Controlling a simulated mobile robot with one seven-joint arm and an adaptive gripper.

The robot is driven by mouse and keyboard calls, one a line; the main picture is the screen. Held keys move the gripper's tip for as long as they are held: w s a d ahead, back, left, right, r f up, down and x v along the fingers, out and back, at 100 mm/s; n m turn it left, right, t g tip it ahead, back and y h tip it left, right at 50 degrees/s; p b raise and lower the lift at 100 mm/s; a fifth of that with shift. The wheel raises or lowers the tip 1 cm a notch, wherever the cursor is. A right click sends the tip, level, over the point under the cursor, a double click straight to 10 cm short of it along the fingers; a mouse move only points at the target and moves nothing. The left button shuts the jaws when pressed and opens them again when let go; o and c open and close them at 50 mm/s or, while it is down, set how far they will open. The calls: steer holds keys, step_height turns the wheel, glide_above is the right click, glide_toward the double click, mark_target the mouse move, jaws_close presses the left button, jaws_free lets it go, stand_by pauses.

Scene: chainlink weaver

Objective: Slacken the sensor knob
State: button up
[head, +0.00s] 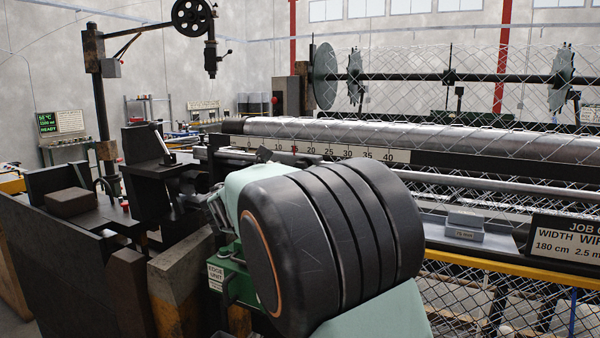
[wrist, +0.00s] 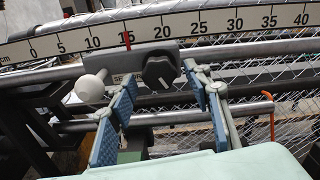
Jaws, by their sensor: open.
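The sensor knob (wrist: 160,72) is black and faceted with a light mark on its face. It sits on a grey block (wrist: 125,60) on a rail under the ruler, partly lettered "SE". My gripper (wrist: 160,86) is open, its two blue-padded fingers spread to the left and right of the knob in the picture. I cannot tell whether the fingertips reach the knob's depth; no contact shows. A white ball (wrist: 89,89) is just left of the left finger. In the head view my arm hides the knob and the gripper.
The ruler (wrist: 215,22) runs above the knob, with a red pointer near 15; the ruler also shows in the head view (head: 350,153). A rail (wrist: 250,107) crosses below. Chain-link mesh (head: 560,280) hangs to the right. A job sign (head: 570,238) stands at the right edge.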

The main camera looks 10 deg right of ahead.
steer(key=v, duration=1)
steer(key=shift+d, duration=0.1)
